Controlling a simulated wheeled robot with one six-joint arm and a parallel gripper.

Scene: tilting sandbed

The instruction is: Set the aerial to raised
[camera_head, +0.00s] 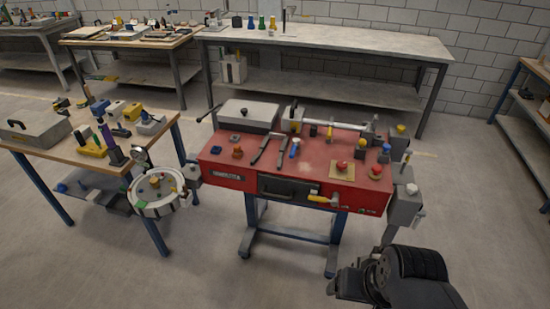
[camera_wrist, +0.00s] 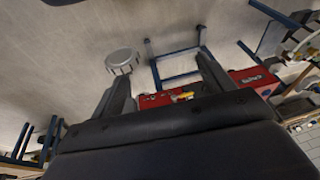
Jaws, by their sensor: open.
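No part is clearly recognisable as the aerial. A grey box (camera_head: 404,207) on the right end of the red bench (camera_head: 215,172) has a thin upright rod (camera_head: 405,160) above it, which may be the aerial; it is too small to be sure. My gripper (camera_wrist: 165,78) is open and empty in the wrist view, its two dark fingers apart. The red bench (camera_wrist: 155,101) shows beyond the fingers, upside down. In the head view my arm's dark end is at the lower right, in front of the bench and apart from it.
A wooden table (camera_head: 60,148) with several parts stands left. Floor is clear in front.

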